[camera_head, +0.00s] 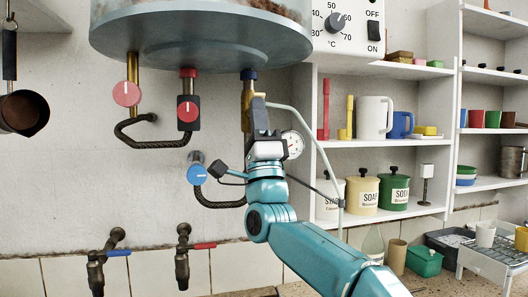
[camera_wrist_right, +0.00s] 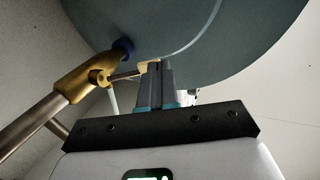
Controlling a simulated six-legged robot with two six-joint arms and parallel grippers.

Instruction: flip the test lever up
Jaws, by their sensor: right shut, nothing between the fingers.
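A brass valve (camera_head: 246,92) hangs from a blue collar (camera_head: 249,74) under the grey boiler tank (camera_head: 200,32). It shows larger in the wrist view (camera_wrist_right: 85,82), where a thin brass test lever (camera_wrist_right: 128,74) sticks out sideways from it, sloping slightly up to its tip. In the head view the lever is mostly hidden by my gripper. My right gripper (camera_head: 259,101) points up just right of the valve, fingers together and empty. In the wrist view its fingertips (camera_wrist_right: 160,66) are at the lever's outer end; I cannot tell whether they touch. My left gripper is not in view.
The tank's underside is close above the fingertips. A round gauge (camera_head: 293,145) and a pale tube (camera_head: 312,135) are right of the gripper. Red-knobbed (camera_head: 187,112) and blue-knobbed (camera_head: 198,174) valves with dark hoses are left. Shelves (camera_head: 430,144) with mugs and tins stand right.

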